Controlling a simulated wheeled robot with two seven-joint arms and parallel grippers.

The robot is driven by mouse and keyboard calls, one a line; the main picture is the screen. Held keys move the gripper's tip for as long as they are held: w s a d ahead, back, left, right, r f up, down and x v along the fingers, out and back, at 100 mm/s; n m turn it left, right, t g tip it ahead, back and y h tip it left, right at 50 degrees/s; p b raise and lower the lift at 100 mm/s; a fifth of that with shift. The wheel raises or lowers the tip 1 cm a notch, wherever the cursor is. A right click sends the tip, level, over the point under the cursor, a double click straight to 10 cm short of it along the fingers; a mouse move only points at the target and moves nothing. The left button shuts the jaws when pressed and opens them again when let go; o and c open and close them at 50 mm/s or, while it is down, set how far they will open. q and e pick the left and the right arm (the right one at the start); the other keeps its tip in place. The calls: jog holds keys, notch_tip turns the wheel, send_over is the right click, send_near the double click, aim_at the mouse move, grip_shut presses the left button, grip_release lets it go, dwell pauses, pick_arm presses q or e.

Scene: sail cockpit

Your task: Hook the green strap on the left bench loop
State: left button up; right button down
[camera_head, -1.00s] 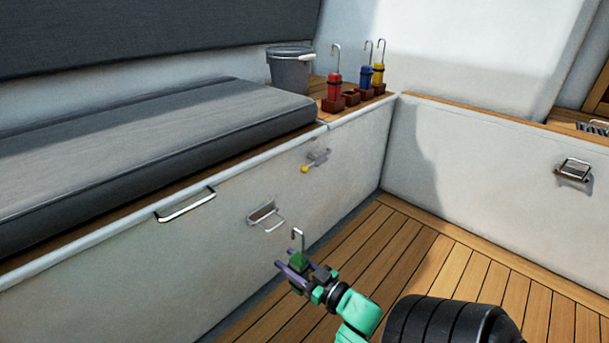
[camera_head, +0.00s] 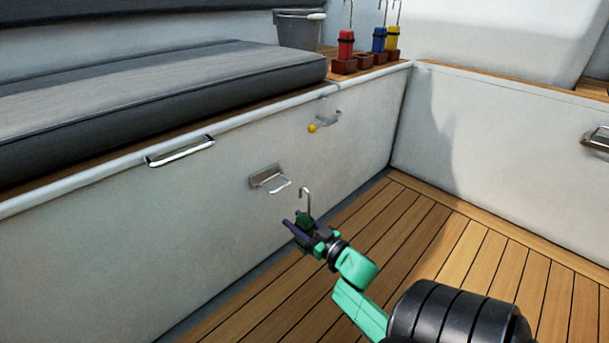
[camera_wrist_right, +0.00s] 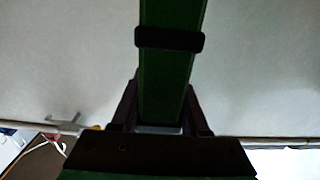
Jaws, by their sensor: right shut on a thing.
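The green strap (camera_head: 303,219) is held upright in my right gripper (camera_head: 297,229), with its metal hook (camera_head: 305,194) pointing up. The gripper is shut on the strap's lower part. In the right wrist view the strap (camera_wrist_right: 170,70), with a black band around it, stands between the fingers (camera_wrist_right: 161,100). The left bench loop (camera_head: 270,180) is a metal loop on a plate on the white bench front. The hook shows just right of the loop in the head view, apart from it. The depth between them is hard to tell. My left gripper is not in view.
A chrome handle (camera_head: 180,151) and a latch with a yellow knob (camera_head: 312,128) sit on the same bench front. Red (camera_head: 346,44), blue (camera_head: 379,39) and yellow (camera_head: 393,37) straps stand by a bucket (camera_head: 298,29). Another loop (camera_head: 598,138) is on the right wall.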

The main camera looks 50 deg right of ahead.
jog(key=w+b, duration=0.2)
jog(key=w, duration=0.1)
jog(key=w+b, duration=0.2)
jog(key=w, duration=0.1)
jog(key=w+b, duration=0.2)
jog(key=w, duration=0.1)
jog(key=shift+f, duration=0.25)
jog(key=shift+d+f+b, duration=0.1)
jog(key=shift+f+b, duration=0.65)
jog(key=shift+f, duration=0.75)
jog(key=shift+c, duration=1.6)
grip_release()
